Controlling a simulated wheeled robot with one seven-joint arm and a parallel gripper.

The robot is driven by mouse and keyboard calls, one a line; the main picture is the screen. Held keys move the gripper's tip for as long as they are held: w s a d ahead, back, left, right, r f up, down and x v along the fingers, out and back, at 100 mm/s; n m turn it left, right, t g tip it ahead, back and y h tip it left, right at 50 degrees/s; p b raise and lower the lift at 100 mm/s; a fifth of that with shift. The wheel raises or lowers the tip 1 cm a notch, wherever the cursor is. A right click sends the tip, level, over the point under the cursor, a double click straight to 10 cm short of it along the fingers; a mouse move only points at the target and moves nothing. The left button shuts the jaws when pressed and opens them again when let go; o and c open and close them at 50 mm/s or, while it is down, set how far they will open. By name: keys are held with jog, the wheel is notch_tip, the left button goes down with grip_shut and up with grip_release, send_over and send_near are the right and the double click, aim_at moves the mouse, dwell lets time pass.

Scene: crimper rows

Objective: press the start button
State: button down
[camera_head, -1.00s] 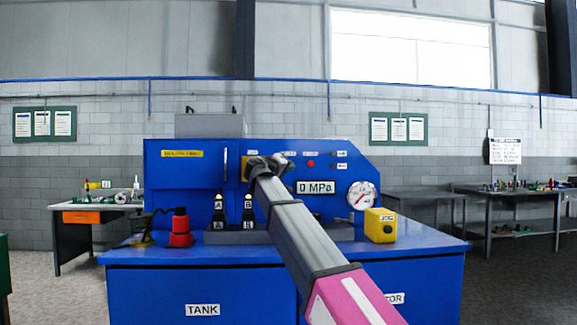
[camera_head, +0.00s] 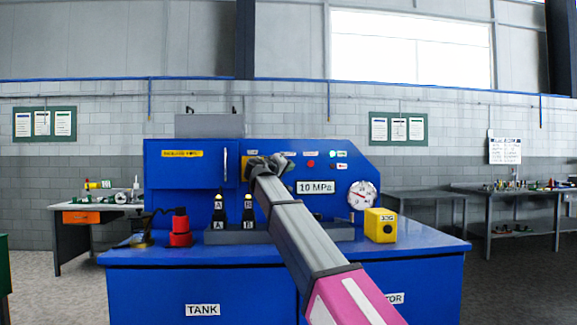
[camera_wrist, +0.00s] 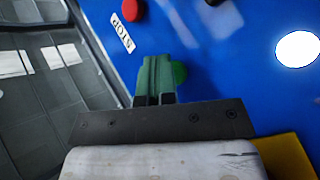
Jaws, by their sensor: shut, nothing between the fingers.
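A green button (camera_wrist: 180,73) shows in the wrist view on the blue panel, partly hidden behind my gripper's fingers. My gripper (camera_wrist: 158,62) is shut and empty, its green fingertips over the button's left part. I cannot tell whether they touch it. In the head view my gripper (camera_head: 268,163) is at the front of the blue machine (camera_head: 190,175), and the arm hides the button there. A red button (camera_wrist: 133,10) with a STOP label (camera_wrist: 122,32) lies beyond the fingertips in the wrist view. The display (camera_head: 316,187) reads 10 MPa, and a lamp (camera_head: 341,153) glows cyan.
A round gauge (camera_head: 362,195) and a yellow box (camera_head: 380,226) are right of my arm. A bright white disc (camera_wrist: 298,48) shows in the wrist view.

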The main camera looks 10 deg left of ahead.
jog(key=shift+s, duration=0.1)
jog(key=shift+s+d, duration=0.2)
jog(key=shift+s, duration=0.55)
jog(key=shift+s, duration=0.1)
jog(key=s, duration=0.2)
jog(key=s+d, duration=0.1)
jog(key=s, duration=0.1)
jog(key=shift+s+d, duration=0.15)
jog(key=shift+s, duration=0.15)
dwell(0.6)
